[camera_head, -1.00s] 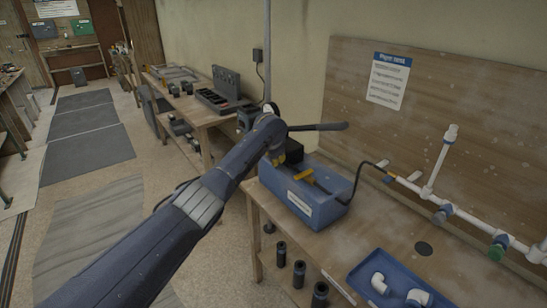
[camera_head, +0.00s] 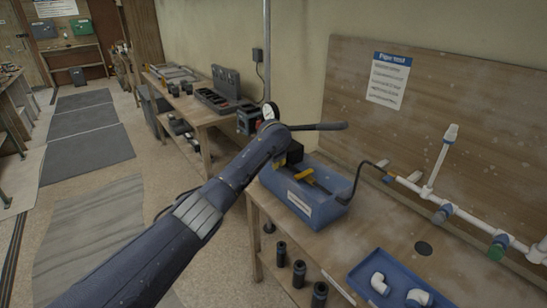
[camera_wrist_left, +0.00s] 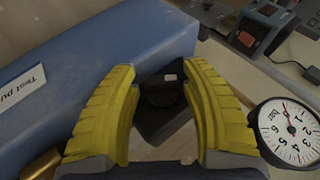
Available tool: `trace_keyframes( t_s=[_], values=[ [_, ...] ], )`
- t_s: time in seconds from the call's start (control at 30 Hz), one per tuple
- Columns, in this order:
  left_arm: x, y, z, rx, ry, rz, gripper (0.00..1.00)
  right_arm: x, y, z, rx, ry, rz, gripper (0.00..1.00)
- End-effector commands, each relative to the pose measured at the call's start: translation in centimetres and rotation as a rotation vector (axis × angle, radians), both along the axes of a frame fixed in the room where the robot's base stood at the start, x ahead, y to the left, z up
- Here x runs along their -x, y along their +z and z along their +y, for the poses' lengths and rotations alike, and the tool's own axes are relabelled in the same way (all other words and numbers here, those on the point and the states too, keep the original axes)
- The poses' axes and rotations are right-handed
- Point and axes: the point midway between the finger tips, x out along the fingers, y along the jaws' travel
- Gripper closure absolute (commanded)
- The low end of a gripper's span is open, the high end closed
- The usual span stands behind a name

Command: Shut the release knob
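The test pump has a blue tank (camera_head: 322,208) with a white label, on the wooden bench. It fills the upper left of the left wrist view (camera_wrist_left: 110,60). Its round dial gauge (camera_wrist_left: 288,132) is at the right there. A dark round knob (camera_wrist_left: 160,94), apparently the release knob, sits on a black block and shows in the gap between my left gripper's yellow fingers (camera_wrist_left: 165,112). The fingers are apart with nothing gripped; I cannot tell whether they touch the knob. In the head view my left arm hides most of the gripper and the knob. My right gripper is not in view.
A black lever (camera_head: 318,127) sticks out to the right near the gauge. A black hose (camera_head: 358,180) runs from the tank to white pipework (camera_head: 465,213). A blue tray (camera_head: 372,291) holds white fittings. Black cylinders (camera_head: 299,274) stand on the lower shelf.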

Motion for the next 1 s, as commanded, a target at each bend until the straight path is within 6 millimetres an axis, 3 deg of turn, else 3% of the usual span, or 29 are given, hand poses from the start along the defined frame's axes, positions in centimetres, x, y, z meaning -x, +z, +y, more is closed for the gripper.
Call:
trace_keyframes(
  t_s=[0.1, 0.73, 1.0],
  values=[
    [0.0, 0.1, 0.0, 0.001, -0.001, -0.001, 0.44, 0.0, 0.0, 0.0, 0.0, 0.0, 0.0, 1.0],
    [-0.1, 0.2, 0.0, 0.065, 0.001, 0.079, 0.44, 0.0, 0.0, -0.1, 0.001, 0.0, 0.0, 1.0],
    [0.7, 1.3, -0.1, 0.082, -0.002, 0.095, 0.44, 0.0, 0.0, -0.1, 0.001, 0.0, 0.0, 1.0]
  ],
)
